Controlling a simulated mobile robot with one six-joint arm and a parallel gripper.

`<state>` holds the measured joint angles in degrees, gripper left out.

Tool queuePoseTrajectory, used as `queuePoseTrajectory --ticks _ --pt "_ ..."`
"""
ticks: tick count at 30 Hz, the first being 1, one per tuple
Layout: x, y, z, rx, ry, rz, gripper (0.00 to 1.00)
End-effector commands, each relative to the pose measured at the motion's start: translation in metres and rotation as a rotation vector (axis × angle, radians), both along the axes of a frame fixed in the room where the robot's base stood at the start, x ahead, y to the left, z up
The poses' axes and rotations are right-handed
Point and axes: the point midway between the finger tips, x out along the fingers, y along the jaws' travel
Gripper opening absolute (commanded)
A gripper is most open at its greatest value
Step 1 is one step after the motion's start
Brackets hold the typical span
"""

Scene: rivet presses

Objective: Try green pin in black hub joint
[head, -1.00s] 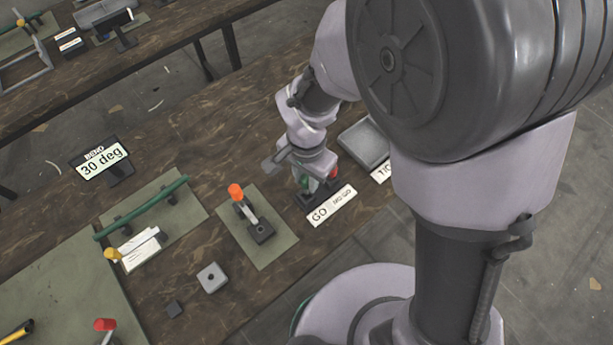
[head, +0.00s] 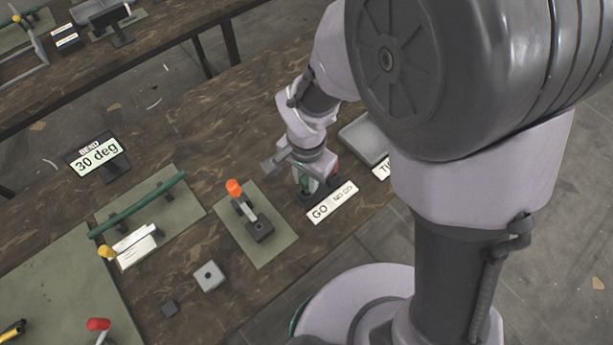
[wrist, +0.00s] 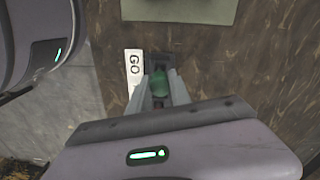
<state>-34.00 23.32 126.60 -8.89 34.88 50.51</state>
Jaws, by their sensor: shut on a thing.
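My gripper (head: 314,186) is shut on the green pin (wrist: 160,84), at the dark gauge stand with the GO / NO GO label. In the head view only a bit of green (head: 304,183) shows beside the fingers. Whether the pin's lower end is still inside the stand is hidden. The likely black hub joint is a dark block (head: 260,230) with a hole in its top, joined to an orange-tipped lever (head: 235,188). It sits on a small green mat, left of my gripper and apart from it.
The gauge stand (wrist: 163,62) carries a white GO label (head: 331,202); a red end (head: 335,169) shows behind my gripper. A grey tray (head: 364,139) lies close by on the right.

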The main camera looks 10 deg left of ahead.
Motion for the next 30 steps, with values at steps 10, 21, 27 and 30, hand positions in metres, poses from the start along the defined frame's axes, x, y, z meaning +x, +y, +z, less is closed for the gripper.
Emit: queuePoseTrajectory --ticks 10,21,27,30 --pt "0.0 0.0 -0.01 0.0 0.0 0.0 0.0" --pt "0.0 0.0 -0.017 0.0 0.0 0.0 0.34" --pt "0.0 0.0 -0.016 0.0 0.0 0.0 0.49" --pt "0.0 0.0 -0.016 0.0 0.0 0.0 0.49"
